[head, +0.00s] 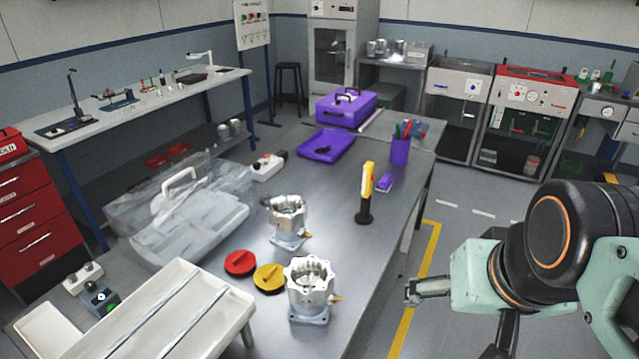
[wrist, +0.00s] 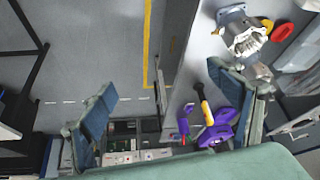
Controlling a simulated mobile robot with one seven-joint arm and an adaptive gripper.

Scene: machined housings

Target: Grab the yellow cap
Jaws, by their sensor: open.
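The yellow cap (head: 268,279) lies flat on the grey workbench (head: 345,262), just left of the nearer machined housing (head: 309,291) and touching or nearly touching the red cap (head: 240,262). In the wrist view the yellow cap (wrist: 267,24) is a small patch at the upper right, partly hidden by a housing (wrist: 243,36). My gripper (head: 412,290) is off the bench's right side, well away from the cap. In the wrist view my gripper (wrist: 160,80) has its fingers wide apart with nothing between them.
A second housing (head: 287,222) stands behind the caps. A white tray (head: 170,318) is at the front left, with a clear plastic case (head: 190,222) behind it. A yellow-and-black tool (head: 366,192) stands upright farther back. Bench right of the housings is clear.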

